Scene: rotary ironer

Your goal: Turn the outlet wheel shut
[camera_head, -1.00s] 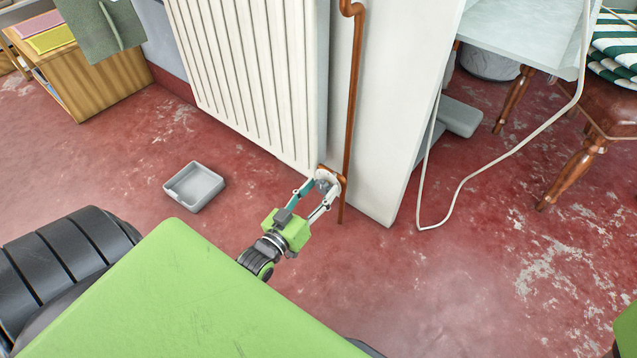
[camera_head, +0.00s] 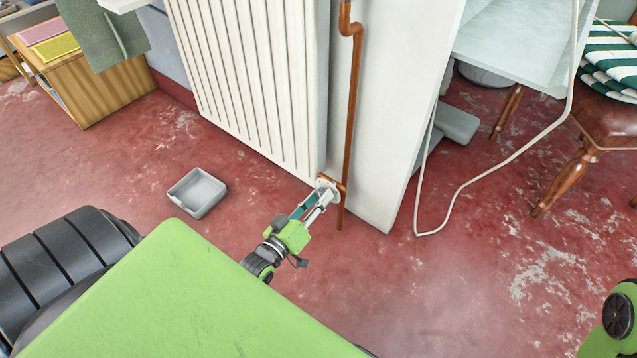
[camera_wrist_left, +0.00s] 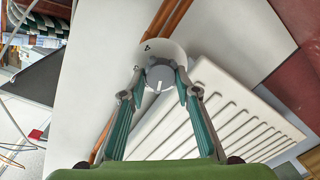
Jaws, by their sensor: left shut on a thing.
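The outlet wheel is a small grey round knob (camera_wrist_left: 160,77) with a white line on it, in front of a white disc (camera_wrist_left: 158,50) with a small dark mark, in the left wrist view. My left gripper (camera_wrist_left: 160,84) is shut on the knob, with one finger on each side of it. In the head view the left gripper (camera_head: 325,194) reaches to the valve at the lower right corner of the white radiator (camera_head: 245,80), beside a copper pipe (camera_head: 352,110). The fingers largely hide the knob there. My right gripper is out of view.
A grey open tray (camera_head: 197,192) lies on the red floor left of my left arm. A white cable (camera_head: 500,163) hangs in a loop to the floor at the right. A wooden chair (camera_head: 567,180) stands at the far right. A wooden cabinet (camera_head: 100,90) stands at back left.

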